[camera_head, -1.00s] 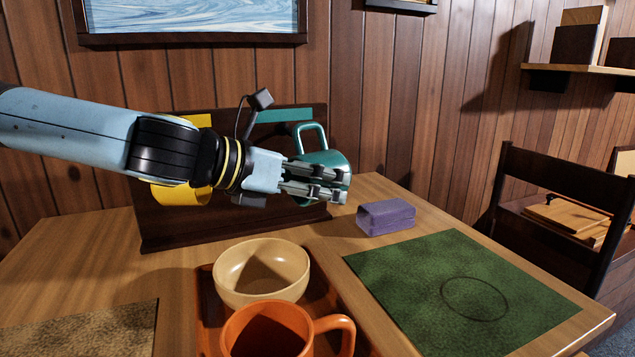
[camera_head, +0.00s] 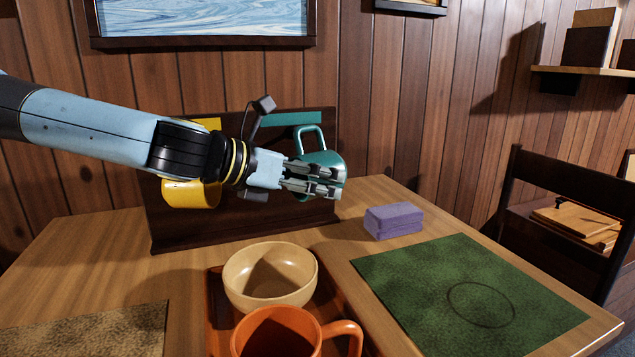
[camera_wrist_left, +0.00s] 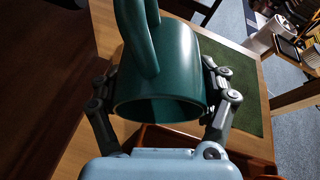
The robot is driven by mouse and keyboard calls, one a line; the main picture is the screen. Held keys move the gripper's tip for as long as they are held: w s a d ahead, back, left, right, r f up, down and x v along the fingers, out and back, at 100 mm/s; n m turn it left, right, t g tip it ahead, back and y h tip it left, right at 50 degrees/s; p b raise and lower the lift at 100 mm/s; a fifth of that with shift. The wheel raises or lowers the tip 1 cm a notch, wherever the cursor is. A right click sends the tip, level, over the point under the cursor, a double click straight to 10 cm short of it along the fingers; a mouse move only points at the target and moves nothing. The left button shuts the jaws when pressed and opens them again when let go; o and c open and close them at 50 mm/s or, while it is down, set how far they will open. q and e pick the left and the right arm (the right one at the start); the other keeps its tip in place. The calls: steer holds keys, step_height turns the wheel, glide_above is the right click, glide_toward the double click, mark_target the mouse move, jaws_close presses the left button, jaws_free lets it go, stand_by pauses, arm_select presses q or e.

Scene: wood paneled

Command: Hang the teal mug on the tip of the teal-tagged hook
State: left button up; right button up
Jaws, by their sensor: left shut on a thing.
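My left gripper (camera_head: 312,181) is shut on the teal mug (camera_head: 328,162) and holds it above the table, in front of the dark rack board (camera_head: 235,225). The mug's handle points up. In the left wrist view the mug (camera_wrist_left: 172,85) sits between the two fingers (camera_wrist_left: 165,105), its round rim towards the camera. A teal tag (camera_head: 291,118) shows on the top right of the board, above and left of the mug. The hook under that tag is hidden behind my gripper and the mug. My right gripper is out of view.
A yellow mug (camera_head: 190,195) is at the board's left, partly behind my arm. A purple block (camera_head: 393,221) lies right of the board. A beige bowl (camera_head: 270,303) and an orange mug (camera_head: 278,338) stand on a tray in front. A green mat (camera_head: 440,275) lies at the right.

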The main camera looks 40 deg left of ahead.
arm_select(q)
steer(key=shift+w+a, duration=0.25)
steer(key=shift+a, duration=0.2)
steer(key=shift+w+a, duration=0.2)
steer(key=shift+a, duration=0.25)
stand_by(0.8)
steer(key=shift+w+a, duration=0.15)
steer(key=shift+a, duration=0.1)
steer(key=shift+w+a+f, duration=0.1)
steer(key=shift+a, duration=0.15)
stand_by(0.4)
steer(key=shift+w+a, duration=0.15)
steer(key=shift+a, duration=0.05)
steer(key=shift+a+f, duration=0.1)
steer(key=shift+f, duration=0.05)
stand_by(0.5)
steer(key=shift+w+a+f, duration=0.2)
steer(key=shift+a, duration=0.15)
steer(key=shift+a+f+b, duration=0.1)
steer(key=shift+f+b, duration=0.2)
steer(key=shift+b, duration=0.25)
stand_by(0.8)
